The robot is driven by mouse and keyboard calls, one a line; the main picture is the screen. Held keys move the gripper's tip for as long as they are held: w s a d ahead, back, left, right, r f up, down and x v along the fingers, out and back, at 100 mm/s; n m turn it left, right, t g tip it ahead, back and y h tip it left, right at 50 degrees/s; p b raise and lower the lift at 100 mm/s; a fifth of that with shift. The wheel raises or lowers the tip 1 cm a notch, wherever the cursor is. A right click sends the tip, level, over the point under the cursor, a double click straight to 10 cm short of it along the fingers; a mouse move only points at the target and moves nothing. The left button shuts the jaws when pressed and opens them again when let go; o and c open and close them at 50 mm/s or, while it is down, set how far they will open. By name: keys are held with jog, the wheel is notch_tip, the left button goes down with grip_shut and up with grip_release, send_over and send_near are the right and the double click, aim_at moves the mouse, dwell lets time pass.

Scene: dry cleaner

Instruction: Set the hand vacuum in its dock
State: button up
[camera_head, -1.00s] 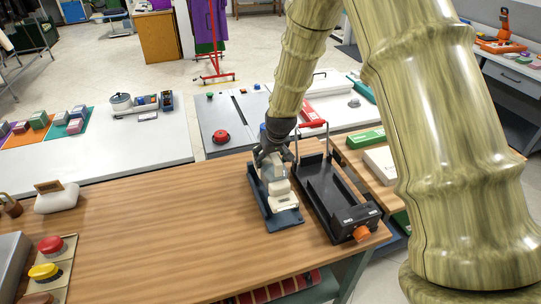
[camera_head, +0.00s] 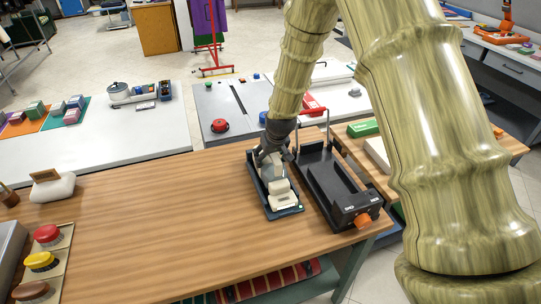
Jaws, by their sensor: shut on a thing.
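The hand vacuum (camera_head: 282,194), white and grey, lies in or on a dark blue-grey tray-like dock (camera_head: 289,212) on the wooden table. My gripper (camera_head: 270,157) reaches down from above and is shut on the vacuum's far end. The fingers and the wrist hide part of the vacuum, and I cannot tell whether it is fully seated.
A black device (camera_head: 337,188) with a raised handle and an orange knob stands close to the right of the dock. A red button (camera_head: 47,234) and a yellow button (camera_head: 41,260) sit at the left. The wooden table (camera_head: 170,220) is clear between.

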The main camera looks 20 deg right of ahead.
jog(key=shift+f, duration=0.25)
dwell(0.8)
jog(key=o, duration=2.2)
jog(key=shift+c, duration=0.2)
jog(key=shift+f, duration=0.1)
